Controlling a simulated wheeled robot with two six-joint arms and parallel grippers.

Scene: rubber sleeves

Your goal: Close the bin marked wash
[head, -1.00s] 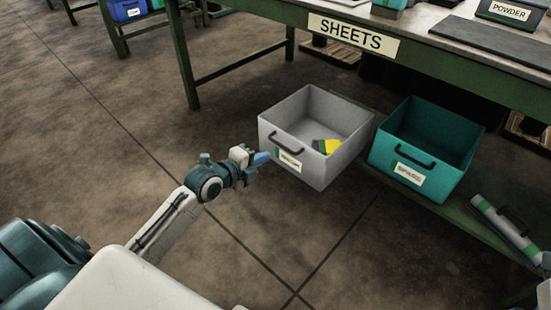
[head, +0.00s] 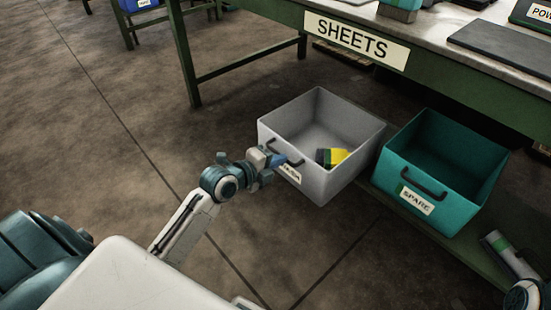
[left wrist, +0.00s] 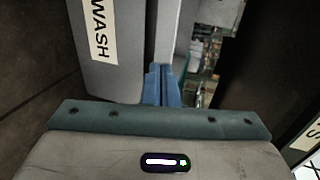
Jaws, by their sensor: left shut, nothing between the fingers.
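The grey bin (head: 332,183) is drawn out from under the green table, with its open top showing. Its front carries a dark handle and a white label, partly hidden by my left gripper in the head view. The left wrist view shows the label (left wrist: 99,30) reading WASH on the grey front. My left gripper (head: 279,160) is shut and empty, at the bin's front beside the handle. Its blue fingers (left wrist: 160,88) point along the grey wall; I cannot tell whether they touch it. My right gripper does not show.
A teal bin (head: 470,211) marked SPARE stands open to the right. A yellow and dark item (head: 334,157) lies inside the grey bin. The table (head: 440,72) with a SHEETS sign (head: 356,40) stands behind. Part of my right arm shows at the lower right corner. The floor at left is clear.

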